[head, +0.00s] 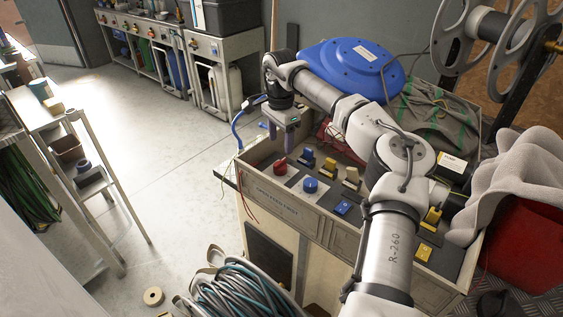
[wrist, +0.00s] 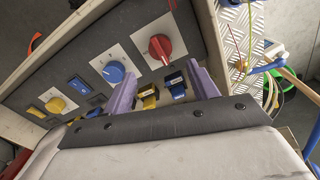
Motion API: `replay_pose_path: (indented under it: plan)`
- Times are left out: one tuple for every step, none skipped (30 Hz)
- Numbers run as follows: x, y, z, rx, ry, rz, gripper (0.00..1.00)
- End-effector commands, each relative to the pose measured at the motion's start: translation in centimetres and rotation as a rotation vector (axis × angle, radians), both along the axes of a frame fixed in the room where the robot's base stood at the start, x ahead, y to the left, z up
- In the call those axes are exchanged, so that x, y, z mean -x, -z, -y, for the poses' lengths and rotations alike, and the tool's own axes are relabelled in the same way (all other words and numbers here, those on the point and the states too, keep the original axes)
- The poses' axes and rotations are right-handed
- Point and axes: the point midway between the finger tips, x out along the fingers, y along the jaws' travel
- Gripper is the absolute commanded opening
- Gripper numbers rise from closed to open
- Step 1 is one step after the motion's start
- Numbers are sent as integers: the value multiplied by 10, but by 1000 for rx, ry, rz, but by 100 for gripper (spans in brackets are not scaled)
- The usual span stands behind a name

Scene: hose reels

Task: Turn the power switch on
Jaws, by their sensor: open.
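The control panel (head: 325,192) is the sloped top of a grey cabinet. I cannot read which one is the power switch. My gripper (head: 289,138) hangs above the panel's far left corner, pointing down. In the wrist view its purple fingers (wrist: 160,80) are apart and empty. The red knob (wrist: 160,47) lies beyond them. A blue lever (wrist: 175,88) and a yellow lever (wrist: 148,96) show between them, partly hidden.
A blue round reel (head: 350,62) and grey cloth lie behind the panel. A grey blanket (head: 520,180) and red container crowd its right side. A coiled hose (head: 240,298) stands in front. The floor to the left is open up to a shelf rack (head: 95,190).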

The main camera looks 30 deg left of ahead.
Motion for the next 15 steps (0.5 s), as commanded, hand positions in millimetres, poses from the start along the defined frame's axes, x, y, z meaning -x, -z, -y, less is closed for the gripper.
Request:
replay_pose_path:
  plan:
    - [1,12,0,0,-2,-5,59]
    - [1,18,0,0,-1,-5,59]
    - [1,27,0,-1,-1,-4,59]
    - [1,33,0,-1,-1,-4,59]
    - [2,39,0,0,-2,-5,59]
    - [2,47,0,-1,-1,-5,59]
    - [1,53,0,-2,-2,-4,59]
    - [1,58,0,-1,-2,-4,59]
    - [2,64,-1,-2,-2,-4,59]
    - [2,68,-1,-3,-2,-4,59]
    - [2,72,-1,-2,-1,-3,59]
    - [1,77,-1,-2,-1,-2,59]
    - [1,80,-1,-1,-1,-3,59]
    - [1,82,-1,-1,-1,-3,59]
    - [1,85,-1,-2,-1,-2,59]
